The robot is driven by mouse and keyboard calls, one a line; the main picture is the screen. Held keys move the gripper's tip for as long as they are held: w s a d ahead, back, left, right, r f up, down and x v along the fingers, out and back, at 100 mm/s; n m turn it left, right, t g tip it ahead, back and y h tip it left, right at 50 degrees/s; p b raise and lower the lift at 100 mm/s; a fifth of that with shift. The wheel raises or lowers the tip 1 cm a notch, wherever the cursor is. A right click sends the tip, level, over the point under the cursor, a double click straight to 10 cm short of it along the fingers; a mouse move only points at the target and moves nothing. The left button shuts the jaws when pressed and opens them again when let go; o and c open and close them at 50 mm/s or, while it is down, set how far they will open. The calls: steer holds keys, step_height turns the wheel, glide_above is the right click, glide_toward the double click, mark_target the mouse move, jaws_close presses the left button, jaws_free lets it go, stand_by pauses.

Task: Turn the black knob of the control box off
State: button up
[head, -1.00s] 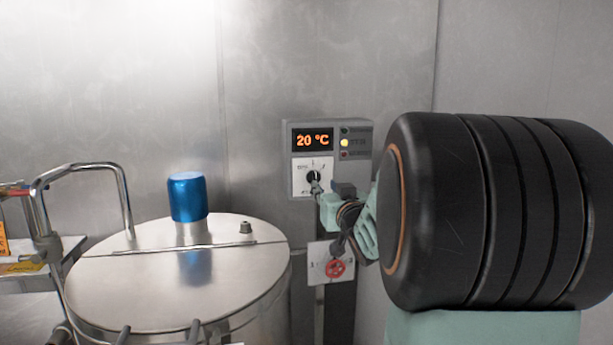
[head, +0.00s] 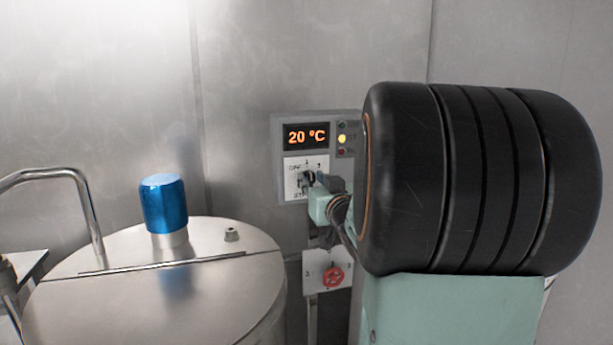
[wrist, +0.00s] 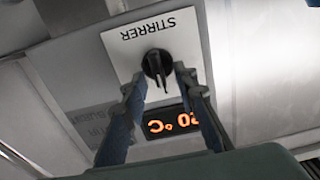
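The grey control box (head: 354,120) is on the wall in the head view, with an orange "20 °C" display. Its black knob (head: 306,177) sits on a white plate below the display, partly hidden by my gripper (head: 313,182). In the wrist view the box is upside down. The black knob (wrist: 157,65) sits on the plate marked "STIRRER", its ridge pointing roughly toward the display (wrist: 174,122). My gripper (wrist: 160,74) has its two fingers apart, one tip on each side of the knob. I see no firm grip on the ridge; contact is unclear.
A red knob (head: 333,278) on a white plate is below the control box. A steel vessel (head: 225,275) with a blue cap (head: 164,204) stands at left. A yellow lamp (head: 342,139) is lit beside the display. My arm fills the right side.

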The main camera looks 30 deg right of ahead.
stand_by(0.3)
jaws_close()
steer(key=shift+b, duration=0.4)
steer(key=shift+w+a+f+n+b, duration=0.1)
steer(key=shift+a+n+b, duration=0.1)
steer(key=shift+n+b, duration=2.1)
steer(key=shift+w+a+n+b, duration=0.1)
steer(key=shift+a+n+b, duration=0.1)
steer(key=shift+n+b, duration=2.05)
